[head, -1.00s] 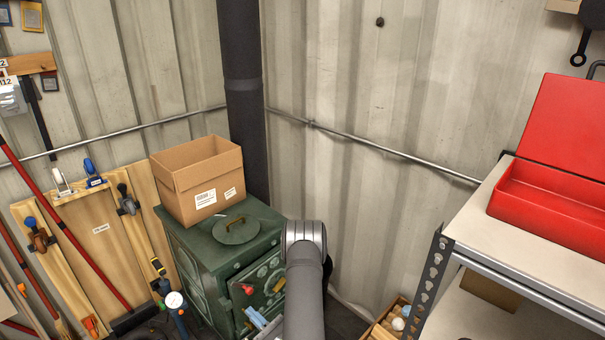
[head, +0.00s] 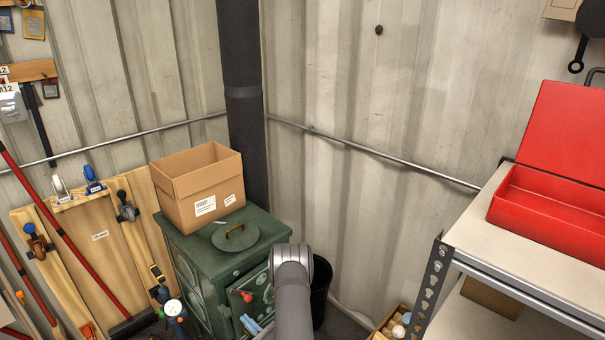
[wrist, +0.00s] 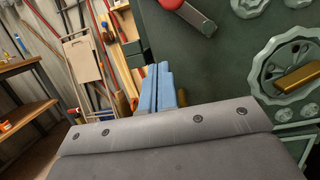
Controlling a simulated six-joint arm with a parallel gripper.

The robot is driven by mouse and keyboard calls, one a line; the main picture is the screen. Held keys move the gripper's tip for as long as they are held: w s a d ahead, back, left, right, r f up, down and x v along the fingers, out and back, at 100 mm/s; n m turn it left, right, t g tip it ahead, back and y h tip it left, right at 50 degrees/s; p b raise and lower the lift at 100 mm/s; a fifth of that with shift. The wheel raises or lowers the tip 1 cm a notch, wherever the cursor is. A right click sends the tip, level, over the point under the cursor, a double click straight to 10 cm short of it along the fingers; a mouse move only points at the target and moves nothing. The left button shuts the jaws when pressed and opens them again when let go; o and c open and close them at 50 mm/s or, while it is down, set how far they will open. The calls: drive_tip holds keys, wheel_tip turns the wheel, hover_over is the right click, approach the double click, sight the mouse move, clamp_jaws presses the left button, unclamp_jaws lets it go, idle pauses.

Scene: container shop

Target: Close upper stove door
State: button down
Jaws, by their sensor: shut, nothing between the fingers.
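The green stove (head: 190,280) stands in the corner. Its upper door (head: 240,288) is on the front face, with a red-tipped handle (wrist: 188,12); my arm partly covers it in the head view. I cannot tell how far the door stands open. In the wrist view a dark green stove panel (wrist: 225,60) fills the upper right, with ornate round reliefs and a brass-coloured piece (wrist: 298,77). My gripper (wrist: 162,75) has blue fingers, shut and empty, in front of the panel's left part, below the handle. Its blue fingers also show low in the head view (head: 250,324). Contact is unclear.
A cardboard box (head: 203,190) and a round lid (head: 236,237) sit on the stove top. A black bin (head: 320,290) stands right of the stove. A metal shelf (head: 520,240) with a red toolbox (head: 550,210) is at right. Boards and tools lean at left.

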drive_tip(key=shift+s+d+f, duration=0.15)
drive_tip(key=shift+s+d, duration=0.25)
drive_tip(key=c, duration=1.6)
unclamp_jaws()
drive_tip(key=s+d+f+n+g, duration=0.1)
drive_tip(key=s+d+f+g, duration=0.15)
drive_tip(key=d, duration=0.45)
drive_tip(key=s+d+f+n+g, duration=0.1)
drive_tip(key=s+d+f+g, duration=0.2)
drive_tip(key=d, duration=0.4)
drive_tip(key=shift+t, duration=0.45)
drive_tip(key=x, duration=1.8)
drive_tip(key=shift+d+f, duration=0.1)
drive_tip(key=shift+f, duration=0.15)
drive_tip(key=shift+c, duration=0.6)
